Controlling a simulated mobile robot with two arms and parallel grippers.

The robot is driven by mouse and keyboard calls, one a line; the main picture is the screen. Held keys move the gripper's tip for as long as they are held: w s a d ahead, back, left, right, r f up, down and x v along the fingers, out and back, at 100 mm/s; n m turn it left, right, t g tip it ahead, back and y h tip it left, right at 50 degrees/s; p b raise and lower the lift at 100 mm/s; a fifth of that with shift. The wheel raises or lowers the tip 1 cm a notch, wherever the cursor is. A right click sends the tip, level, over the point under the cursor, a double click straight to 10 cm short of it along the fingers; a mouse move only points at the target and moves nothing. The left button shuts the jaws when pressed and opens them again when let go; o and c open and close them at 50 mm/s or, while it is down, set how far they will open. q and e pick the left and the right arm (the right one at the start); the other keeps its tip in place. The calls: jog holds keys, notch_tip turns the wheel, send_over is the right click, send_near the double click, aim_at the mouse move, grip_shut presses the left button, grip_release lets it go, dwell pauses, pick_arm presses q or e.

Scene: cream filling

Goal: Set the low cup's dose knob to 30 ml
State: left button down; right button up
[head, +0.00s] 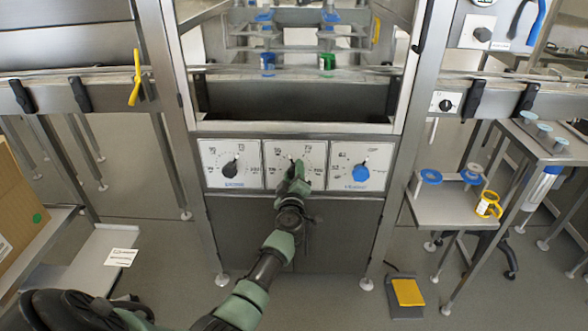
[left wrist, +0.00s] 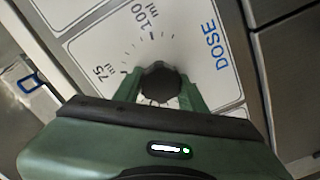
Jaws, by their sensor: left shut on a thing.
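A row of three white dial panels sits on the front of the machine. My left gripper (head: 297,174) is at the middle dial panel (head: 280,154), with its fingers around that panel's knob. In the left wrist view, the dark round knob (left wrist: 160,82) sits between the two green fingers of my left gripper (left wrist: 159,88), which is shut on it. The dial beside it shows 75 ml, 100 ml and the blue word DOSE (left wrist: 213,45). The knob's pointer and the 30 ml mark cannot be made out. My right gripper is not in view.
The left panel has a black knob (head: 230,171); the right panel has a blue knob (head: 360,173). A yellow pedal (head: 408,292) lies on the floor. A side table (head: 450,213) at right holds blue-rimmed pieces and a yellow cup (head: 488,204). A yellow lever (head: 135,78) hangs at left.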

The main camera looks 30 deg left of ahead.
pick_arm(q)
jog(key=shift+f+n, duration=0.15)
jog(key=shift+n, duration=1.75)
jog(key=shift+f+n, duration=0.15)
jog(key=shift+n, duration=0.75)
jog(key=n, duration=0.2)
jog(key=shift+n, duration=0.4)
jog(key=n+b, duration=0.1)
jog(key=n, duration=0.3)
jog(key=shift+f, duration=0.15)
jog(key=n, duration=0.3)
jog(key=shift+n, duration=0.3)
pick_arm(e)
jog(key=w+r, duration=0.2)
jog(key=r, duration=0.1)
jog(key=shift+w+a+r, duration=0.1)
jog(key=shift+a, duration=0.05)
pick_arm(q)
jog(key=shift+d, duration=0.1)
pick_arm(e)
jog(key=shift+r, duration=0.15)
pick_arm(q)
jog(key=shift+n, duration=0.3)
